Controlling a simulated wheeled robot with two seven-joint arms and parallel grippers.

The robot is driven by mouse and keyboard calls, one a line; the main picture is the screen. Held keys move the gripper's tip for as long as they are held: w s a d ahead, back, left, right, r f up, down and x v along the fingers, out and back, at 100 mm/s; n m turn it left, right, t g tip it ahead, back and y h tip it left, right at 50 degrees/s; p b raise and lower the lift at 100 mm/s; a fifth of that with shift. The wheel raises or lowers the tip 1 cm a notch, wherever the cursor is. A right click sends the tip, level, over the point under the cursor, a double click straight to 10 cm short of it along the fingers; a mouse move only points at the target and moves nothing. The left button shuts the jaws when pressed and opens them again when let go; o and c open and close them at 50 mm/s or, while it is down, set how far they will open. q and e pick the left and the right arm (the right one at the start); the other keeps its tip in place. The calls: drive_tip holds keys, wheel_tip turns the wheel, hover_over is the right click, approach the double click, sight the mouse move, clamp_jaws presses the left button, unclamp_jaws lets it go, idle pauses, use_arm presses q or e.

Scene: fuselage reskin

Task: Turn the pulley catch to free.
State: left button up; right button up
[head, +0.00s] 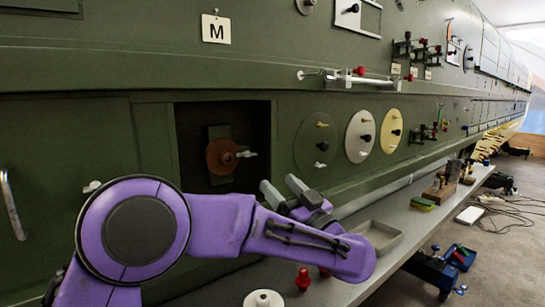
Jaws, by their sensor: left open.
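A reddish-brown round pulley (217,158) sits inside a dark square recess in the green fuselage side. A small light-coloured lever (246,154) sticks out to the right from its hub; it looks like the catch, and it lies roughly level. My left gripper (282,186) is open and empty, with its two grey fingers apart. In the picture it is below and to the right of the pulley, near the recess's lower right corner, and clear of the lever. My purple left arm crosses in front of the lower panel. My right gripper is out of view.
Round plates with knobs (360,136) are right of the recess. A rod with a red knob (360,71) juts out above. A grey bench (400,218) below carries a shallow tray (378,236), red pegs (303,279) and a white disc (263,299). Cables lie on the floor at right.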

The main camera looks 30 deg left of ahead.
sight(247, 155)
use_arm(q)
drive_tip(key=s+p+x, duration=0.1)
drive_tip(key=p+x, duration=0.2)
drive_tip(key=x, duration=0.7)
drive_tip(key=shift+a+r, duration=0.25)
drive_tip(key=shift+r, duration=0.1)
drive_tip(key=shift+w, duration=0.1)
drive_tip(key=c, duration=1)
